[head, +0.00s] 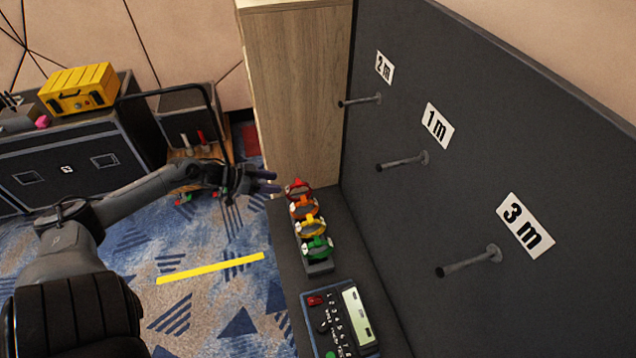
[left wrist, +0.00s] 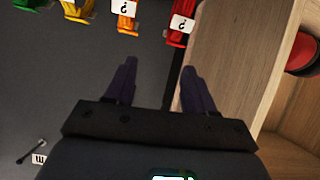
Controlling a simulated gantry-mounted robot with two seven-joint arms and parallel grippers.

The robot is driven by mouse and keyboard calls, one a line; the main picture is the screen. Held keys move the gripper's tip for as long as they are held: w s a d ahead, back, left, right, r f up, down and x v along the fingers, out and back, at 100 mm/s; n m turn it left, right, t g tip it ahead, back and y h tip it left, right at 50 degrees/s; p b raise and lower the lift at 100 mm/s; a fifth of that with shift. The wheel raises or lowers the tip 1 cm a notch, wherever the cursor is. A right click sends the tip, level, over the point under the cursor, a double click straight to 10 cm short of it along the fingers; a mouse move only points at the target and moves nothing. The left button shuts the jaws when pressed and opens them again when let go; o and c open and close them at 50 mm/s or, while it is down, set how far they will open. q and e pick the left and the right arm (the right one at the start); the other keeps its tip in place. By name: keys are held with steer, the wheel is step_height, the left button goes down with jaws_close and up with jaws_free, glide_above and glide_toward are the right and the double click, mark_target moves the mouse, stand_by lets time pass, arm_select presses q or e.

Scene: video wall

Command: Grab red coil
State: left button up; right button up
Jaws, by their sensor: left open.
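The red coil (head: 297,188) is at the far end of a row of coils on a dark rack on the grey bench. Orange (head: 304,208), yellow (head: 309,226) and green (head: 317,247) coils stand nearer in the same row. My left gripper (head: 272,181) is open and empty, just left of the red coil and apart from it. In the left wrist view, the two dark fingers (left wrist: 158,85) are spread, with the red coil (left wrist: 180,25) beyond their tips and its white "?" tag showing. My right gripper is not in view.
A wooden cabinet (head: 297,95) stands close behind the red coil. A dark wall panel with pegs (head: 402,162) marked 2 m, 1 m and 3 m rises at the right. A keypad device (head: 340,320) lies on the near bench. A yellow case (head: 78,90) sits at the back left.

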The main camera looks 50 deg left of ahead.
mark_target(296, 183)
arm_select(q)
steer(key=shift+m, duration=0.4)
steer(key=shift+w+d+f+b, duration=0.1)
steer(key=shift+w+f+b, duration=0.65)
steer(key=shift+w+b, duration=0.35)
steer(key=shift+w+d+f+b, duration=0.1)
steer(key=shift+w+f+b, duration=0.6)
steer(key=shift+w+b, duration=0.35)
steer(key=shift+w+f+b, duration=0.75)
steer(key=shift+w+b, duration=0.3)
steer(key=shift+w, duration=0.05)
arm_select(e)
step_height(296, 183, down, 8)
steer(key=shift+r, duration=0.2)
arm_select(q)
steer(key=shift+w+d+f+b, duration=0.15)
steer(key=shift+w+f+b, duration=0.15)
steer(key=shift+w+b, duration=0.15)
steer(key=b+x, duration=0.1)
steer(key=x, duration=0.1)
steer(key=shift+w+d+f, duration=0.1)
steer(key=shift+w+f, duration=0.05)
steer(key=shift+w, duration=0.1)
steer(key=shift+b+x, duration=0.4)
steer(key=shift+x, duration=0.4)
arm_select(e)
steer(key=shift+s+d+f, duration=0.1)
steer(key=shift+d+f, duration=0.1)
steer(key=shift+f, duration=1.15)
